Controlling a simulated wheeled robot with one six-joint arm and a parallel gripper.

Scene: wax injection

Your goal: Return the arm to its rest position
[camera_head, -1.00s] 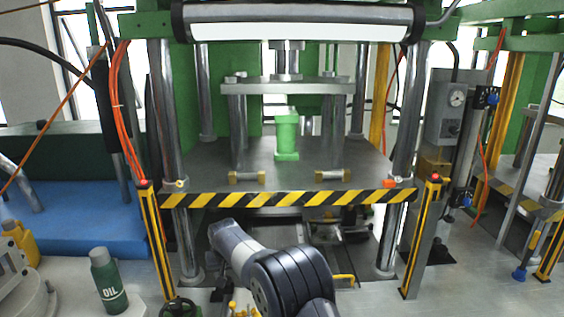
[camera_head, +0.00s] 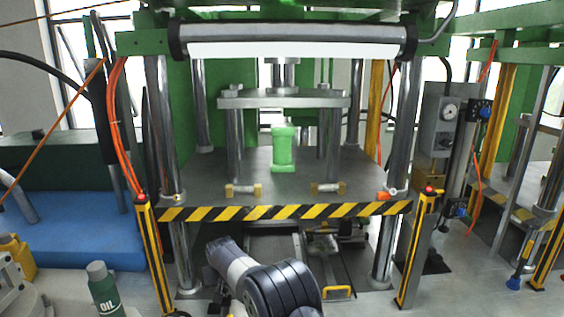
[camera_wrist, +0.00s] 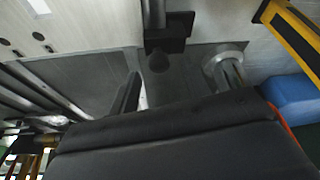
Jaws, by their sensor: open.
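My gripper (camera_wrist: 140,92) shows in the wrist view as dark shapes, with a large black body across the bottom; its jaws are open, and I see nothing held between them. In the head view my arm comes up from the bottom centre and bends to the left, low in front of the press. Its far end is dark, and the fingers cannot be made out there. A green part (camera_head: 283,148) stands upright on the press table (camera_head: 205,172), behind and above my arm and apart from it.
A yellow-black striped edge (camera_head: 285,211) fronts the press table above my arm. Yellow posts stand left (camera_head: 155,255) and right (camera_head: 414,250). An oil bottle (camera_head: 104,288) is at bottom left. The wrist view shows a pillar foot (camera_wrist: 224,66) close by.

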